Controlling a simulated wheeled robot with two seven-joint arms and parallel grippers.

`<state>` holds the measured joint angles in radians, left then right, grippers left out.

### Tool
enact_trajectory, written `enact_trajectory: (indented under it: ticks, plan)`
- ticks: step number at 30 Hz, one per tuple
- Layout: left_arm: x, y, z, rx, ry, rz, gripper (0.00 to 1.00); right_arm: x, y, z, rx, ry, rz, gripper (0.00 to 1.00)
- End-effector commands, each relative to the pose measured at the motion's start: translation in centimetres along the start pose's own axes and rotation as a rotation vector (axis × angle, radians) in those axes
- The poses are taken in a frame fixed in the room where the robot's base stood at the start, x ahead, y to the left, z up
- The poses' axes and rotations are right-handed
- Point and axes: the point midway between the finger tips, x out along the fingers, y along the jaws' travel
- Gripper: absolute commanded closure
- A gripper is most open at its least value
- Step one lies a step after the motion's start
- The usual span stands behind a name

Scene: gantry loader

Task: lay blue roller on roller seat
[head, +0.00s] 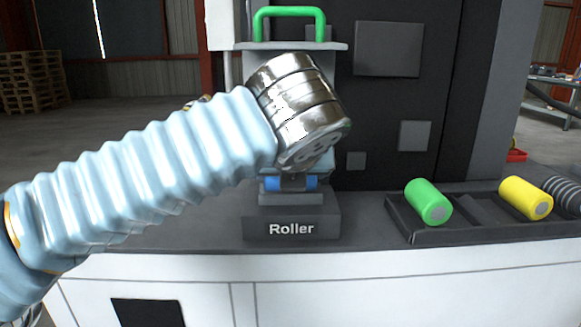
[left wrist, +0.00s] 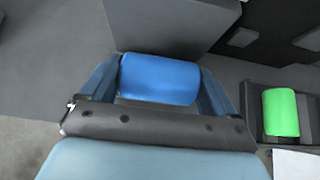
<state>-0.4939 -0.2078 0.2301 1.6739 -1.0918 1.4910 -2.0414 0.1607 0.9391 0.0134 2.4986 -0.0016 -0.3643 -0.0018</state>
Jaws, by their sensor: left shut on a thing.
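The blue roller (left wrist: 160,79) lies crosswise between the two fingers of my left gripper (left wrist: 158,92) in the left wrist view. The gripper is shut on it. In the head view my left arm hides most of the gripper, and blue parts (head: 311,183) show just below the wrist. The roller seat (head: 290,199) is a grey block behind the plate labelled "Roller" (head: 291,228). The roller is at the seat, right above or touching it; I cannot tell which. My right gripper is not in view.
A dark tray (head: 400,222) on the right of the bench holds a green roller (head: 428,202), a yellow roller (head: 525,198) and a dark coil (head: 563,192). A green handle (head: 289,12) stands above the seat. A dark cabinet (head: 420,95) is behind. Bench space left of the label is clear.

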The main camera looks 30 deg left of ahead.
Motion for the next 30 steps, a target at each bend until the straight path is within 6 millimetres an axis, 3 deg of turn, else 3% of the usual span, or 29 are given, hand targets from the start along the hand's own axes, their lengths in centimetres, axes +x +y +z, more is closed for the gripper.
enact_trajectory:
  ticks: [2,3,4,14,17,30]
  plan:
    - [-0.1,0.0,0.1,0.0,-0.001,0.0,0.46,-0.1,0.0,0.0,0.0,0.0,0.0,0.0]
    - [-0.1,0.0,0.1,0.0,-0.001,-0.001,0.06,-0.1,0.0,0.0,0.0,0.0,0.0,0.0]
    - [0.0,0.0,0.1,0.0,-0.001,0.0,0.01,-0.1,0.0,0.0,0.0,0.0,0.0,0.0]
    - [-0.6,-0.1,0.1,0.0,-0.001,-0.002,0.0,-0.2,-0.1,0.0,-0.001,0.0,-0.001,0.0]
    - [-2.1,-0.1,0.2,0.0,-0.001,-0.003,0.0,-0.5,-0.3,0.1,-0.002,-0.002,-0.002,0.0]
    - [-12.1,-0.1,0.2,0.001,-0.001,-0.003,0.0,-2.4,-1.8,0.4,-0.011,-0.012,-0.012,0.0]
